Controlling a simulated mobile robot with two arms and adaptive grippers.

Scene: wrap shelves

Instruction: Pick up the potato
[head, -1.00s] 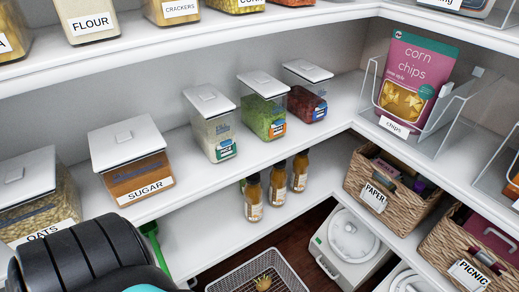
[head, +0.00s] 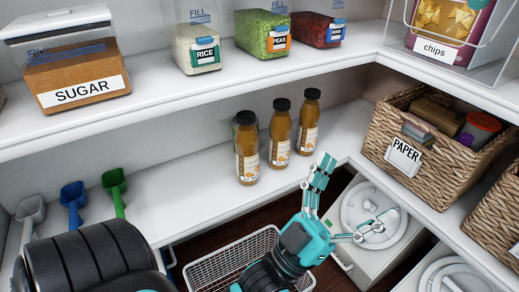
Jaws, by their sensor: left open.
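My left gripper (head: 357,188) is open and empty, with its teal-and-white fingers spread wide, one upward and one to the right. It is in the lower middle of the head view, in front of the lower shelf's corner and above the right part of a white wire basket (head: 205,272). The potato does not show now. My gripper and arm cover much of the basket, and the frame's bottom edge cuts it off. My right gripper is not in view.
Several bottles, including an amber one (head: 247,150), stand on the lower shelf (head: 185,205) left of the gripper. A white appliance (head: 352,262) sits close on the right, below the wicker PAPER basket (head: 385,125). Coloured scoops (head: 114,190) are at the left.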

